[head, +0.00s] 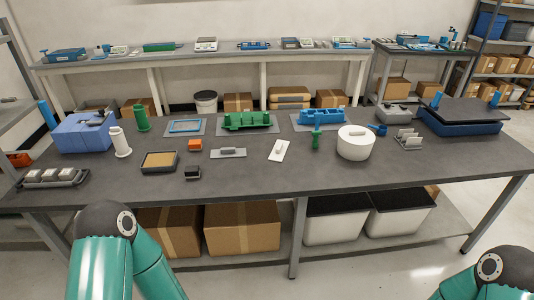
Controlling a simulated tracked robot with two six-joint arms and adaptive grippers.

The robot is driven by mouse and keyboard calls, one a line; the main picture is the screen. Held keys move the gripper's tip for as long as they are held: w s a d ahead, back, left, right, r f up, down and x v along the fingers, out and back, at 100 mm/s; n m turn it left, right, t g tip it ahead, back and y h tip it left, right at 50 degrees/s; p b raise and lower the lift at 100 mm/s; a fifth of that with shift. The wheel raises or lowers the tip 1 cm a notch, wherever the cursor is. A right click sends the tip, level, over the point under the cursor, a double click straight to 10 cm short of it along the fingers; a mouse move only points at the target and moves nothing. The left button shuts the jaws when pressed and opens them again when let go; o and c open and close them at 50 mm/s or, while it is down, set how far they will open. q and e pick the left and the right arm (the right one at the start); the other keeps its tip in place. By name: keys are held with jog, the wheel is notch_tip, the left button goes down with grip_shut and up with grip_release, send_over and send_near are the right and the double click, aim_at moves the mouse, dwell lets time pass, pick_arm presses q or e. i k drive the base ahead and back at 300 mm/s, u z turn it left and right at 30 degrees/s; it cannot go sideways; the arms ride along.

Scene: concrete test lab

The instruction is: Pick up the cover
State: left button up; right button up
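I cannot tell for sure which thing is the cover. A flat grey plate with a raised handle-like block (218,153) lies in the middle of the dark table (330,185). A white flat plate with a small mark (279,150) lies tilted in angle to its right. A white round container with a knob on top (356,143) stands further right. A large dark flat panel (468,109) rests over a blue base at the table's right end. Only teal links of my two arms show at the bottom edge, left and right; both grippers are out of view.
A blue box (84,136), a white cylinder (120,142) and a framed tan pad (160,162) stand on the left. Green (248,120) and blue (321,116) fixtures line the back. The table's front middle is mostly clear. Cardboard boxes (242,228) sit on the lower shelf.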

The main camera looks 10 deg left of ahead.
aim_at(279, 149)
jog(key=z, duration=0.15)
jog(key=i, duration=0.95)
jog(key=u, duration=0.1)
